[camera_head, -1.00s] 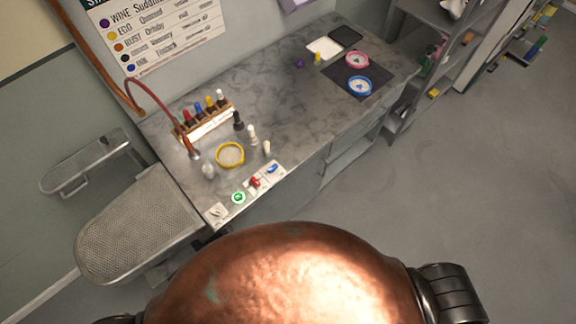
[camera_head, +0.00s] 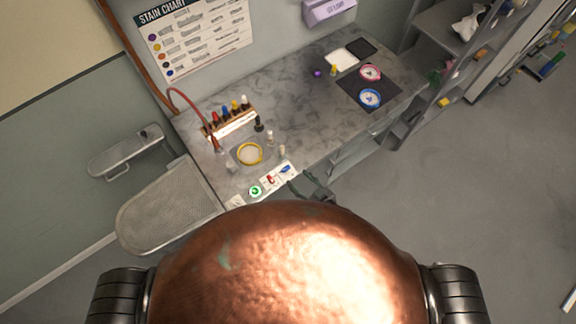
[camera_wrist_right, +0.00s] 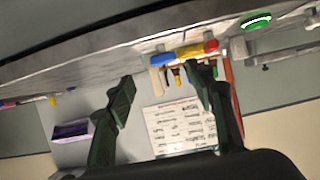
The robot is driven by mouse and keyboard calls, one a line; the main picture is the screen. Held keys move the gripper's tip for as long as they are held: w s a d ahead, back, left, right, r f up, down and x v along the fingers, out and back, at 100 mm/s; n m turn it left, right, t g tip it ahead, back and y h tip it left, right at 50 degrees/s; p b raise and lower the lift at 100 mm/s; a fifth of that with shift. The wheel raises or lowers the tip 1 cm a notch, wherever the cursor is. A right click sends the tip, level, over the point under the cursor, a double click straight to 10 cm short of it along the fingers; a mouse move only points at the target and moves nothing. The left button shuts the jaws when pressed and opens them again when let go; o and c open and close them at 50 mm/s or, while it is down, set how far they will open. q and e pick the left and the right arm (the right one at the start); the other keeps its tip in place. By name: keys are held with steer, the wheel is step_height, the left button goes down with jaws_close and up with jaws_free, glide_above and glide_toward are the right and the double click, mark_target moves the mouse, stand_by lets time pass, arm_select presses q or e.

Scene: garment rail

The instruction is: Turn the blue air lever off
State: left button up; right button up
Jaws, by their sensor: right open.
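The blue air lever (camera_head: 286,170) sits at the right end of a small white control panel on the front edge of the grey bench. A red lever (camera_head: 270,180) is beside it and a green button (camera_head: 255,191) is further left. My right gripper (camera_head: 318,193) shows as a dark shape just right of the panel, partly hidden by my copper body. In the right wrist view my right gripper (camera_wrist_right: 160,77) is open and empty, with the blue lever (camera_wrist_right: 163,59) ahead between its fingers. They look apart. My left gripper is out of view.
A yellow-rimmed dish (camera_head: 249,153), small bottles and a rack of bottles (camera_head: 230,122) stand behind the panel. A red hose (camera_head: 190,95) arches at the left. A mesh pressing board (camera_head: 165,205) projects left of the bench. Open floor lies to the right.

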mark_target(287, 169)
steer(key=x, duration=0.2)
steer(key=b+x, duration=0.1)
steer(key=x, duration=0.2)
steer(key=b+x, duration=0.1)
steer(key=x, duration=0.2)
steer(key=shift+s+a+r, duration=0.1)
steer(key=shift+a+r, duration=0.15)
steer(key=shift+r, duration=0.05)
steer(key=shift+c, duration=0.6)
steer(key=c, duration=1)
steer(key=shift+c, duration=0.2)
